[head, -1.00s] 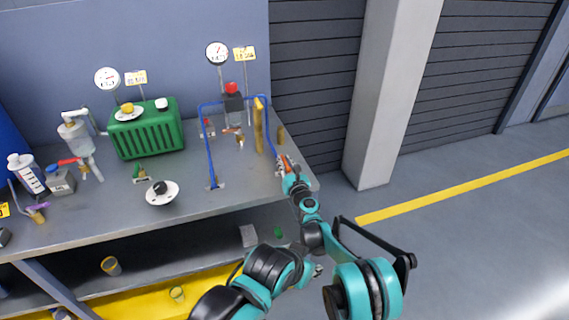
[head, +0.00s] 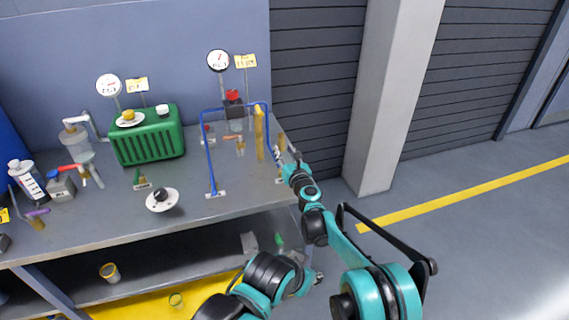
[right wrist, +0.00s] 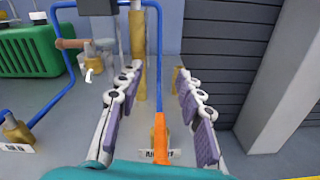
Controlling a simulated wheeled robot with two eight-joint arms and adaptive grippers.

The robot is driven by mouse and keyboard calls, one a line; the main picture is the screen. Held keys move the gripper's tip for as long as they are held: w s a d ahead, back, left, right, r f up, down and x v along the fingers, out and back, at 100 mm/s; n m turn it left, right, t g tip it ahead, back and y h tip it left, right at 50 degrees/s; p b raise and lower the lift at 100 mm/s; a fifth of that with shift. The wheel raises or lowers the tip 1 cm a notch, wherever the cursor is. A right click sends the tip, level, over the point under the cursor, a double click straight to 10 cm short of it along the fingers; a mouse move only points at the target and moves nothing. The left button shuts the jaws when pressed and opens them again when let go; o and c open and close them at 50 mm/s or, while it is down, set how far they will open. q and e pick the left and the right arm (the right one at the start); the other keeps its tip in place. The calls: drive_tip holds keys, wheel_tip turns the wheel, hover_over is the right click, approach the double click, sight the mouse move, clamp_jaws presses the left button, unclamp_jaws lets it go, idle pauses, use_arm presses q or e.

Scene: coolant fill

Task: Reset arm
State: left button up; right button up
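My right gripper (head: 283,154) is at the right end of the workbench, beside the blue pipe frame (head: 210,150). In the right wrist view its two fingers (right wrist: 160,78), with purple pads, are spread wide with nothing held. An orange valve handle (right wrist: 160,135) stands between and below the fingers, with a clear gap on both sides. A white label lies at its base, partly hidden by my gripper. My left gripper is in neither view.
The workbench (head: 110,232) holds a green tank (head: 147,139), a white disc with a black knob (head: 161,199), a red-topped dark block (head: 234,104), two gauges and a brass tube (head: 259,132). A grey pillar (head: 384,100) stands to the right; open floor lies beyond.

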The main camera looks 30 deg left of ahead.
drive_tip(key=shift+r, duration=1.1)
drive_tip(key=s+d+r+n+g+h, duration=0.1)
drive_tip(key=d+r+n, duration=0.4)
drive_tip(key=d, duration=0.3)
drive_tip(key=d+r+n, duration=0.4)
drive_tip(key=d, duration=0.3)
drive_tip(key=s+d+r+n+h, duration=0.1)
drive_tip(key=s+d+n, duration=0.2)
drive_tip(key=d, duration=0.4)
drive_tip(key=s+d+r+n+h, duration=0.1)
drive_tip(key=s+d+n+h, duration=0.2)
drive_tip(key=d, duration=0.5)
drive_tip(key=s+d+f+n+g+h, duration=0.2)
drive_tip(key=s+d+f+n+h, duration=0.2)
drive_tip(key=s+d, duration=0.9)
drive_tip(key=s+d+f+n+g+h, duration=0.1)
drive_tip(key=s+d+f+n+h, duration=0.3)
drive_tip(key=s+d+f+n, duration=0.5)
drive_tip(key=s+d+f, duration=0.1)
drive_tip(key=s+d, duration=0.1)
drive_tip(key=d, duration=0.3)
drive_tip(key=s+d+f, duration=0.2)
drive_tip(key=s+d, duration=0.1)
drive_tip(key=d, duration=0.3)
drive_tip(key=shift+s+d+f+g+h, duration=0.15)
drive_tip(key=shift+s+f+g+h, duration=0.15)
drive_tip(key=shift+g, duration=0.1)
